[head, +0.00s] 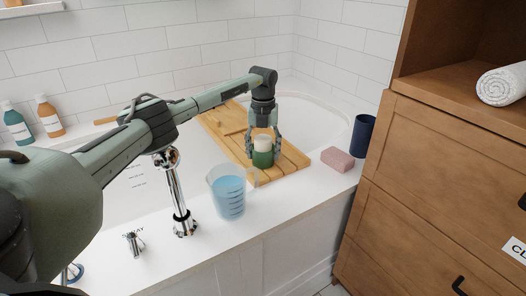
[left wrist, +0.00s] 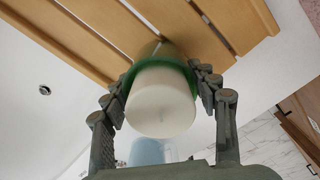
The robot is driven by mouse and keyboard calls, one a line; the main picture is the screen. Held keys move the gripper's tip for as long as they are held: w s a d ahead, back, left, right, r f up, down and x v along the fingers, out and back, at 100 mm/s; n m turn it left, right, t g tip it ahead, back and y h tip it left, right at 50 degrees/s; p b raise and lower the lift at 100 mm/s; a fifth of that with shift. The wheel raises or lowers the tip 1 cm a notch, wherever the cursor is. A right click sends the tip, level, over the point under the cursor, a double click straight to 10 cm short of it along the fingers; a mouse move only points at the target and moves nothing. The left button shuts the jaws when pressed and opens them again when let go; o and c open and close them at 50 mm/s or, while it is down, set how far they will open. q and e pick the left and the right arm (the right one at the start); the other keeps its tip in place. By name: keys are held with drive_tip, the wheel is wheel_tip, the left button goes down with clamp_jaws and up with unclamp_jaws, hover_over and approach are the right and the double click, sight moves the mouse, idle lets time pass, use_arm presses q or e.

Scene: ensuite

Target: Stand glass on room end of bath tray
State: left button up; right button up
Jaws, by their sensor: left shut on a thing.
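A green glass (head: 263,158) with a white, cylinder-shaped top is between the fingers of my left gripper (head: 263,146). The gripper points down and is shut on it. The glass is upright over the near, room end of the slatted wooden bath tray (head: 290,160). I cannot tell if its base touches the slats. In the left wrist view the white top (left wrist: 160,102) faces the camera, and the fingers (left wrist: 163,90) flank the green wall with the tray slats (left wrist: 75,40) behind. The glass's base is hidden there. My right gripper is not in view.
A clear jug of blue liquid (head: 229,194) stands on the bath rim left of the tray, near the tap (head: 174,195). A pink soap block (head: 337,160) and a dark blue cup (head: 362,136) are to the right, beside a wooden cabinet (head: 440,175). Two bottles stand far left.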

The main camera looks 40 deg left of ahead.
use_arm(q)
drive_tip(key=o, duration=1.2)
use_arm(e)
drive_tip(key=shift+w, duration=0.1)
use_arm(q)
drive_tip(key=shift+o, duration=0.2)
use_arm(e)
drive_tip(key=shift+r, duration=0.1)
use_arm(q)
wheel_tip(320, 180, up, 11)
drive_tip(key=shift+r+p, duration=0.1)
drive_tip(key=shift+p, duration=0.25)
drive_tip(key=shift+r, duration=0.45)
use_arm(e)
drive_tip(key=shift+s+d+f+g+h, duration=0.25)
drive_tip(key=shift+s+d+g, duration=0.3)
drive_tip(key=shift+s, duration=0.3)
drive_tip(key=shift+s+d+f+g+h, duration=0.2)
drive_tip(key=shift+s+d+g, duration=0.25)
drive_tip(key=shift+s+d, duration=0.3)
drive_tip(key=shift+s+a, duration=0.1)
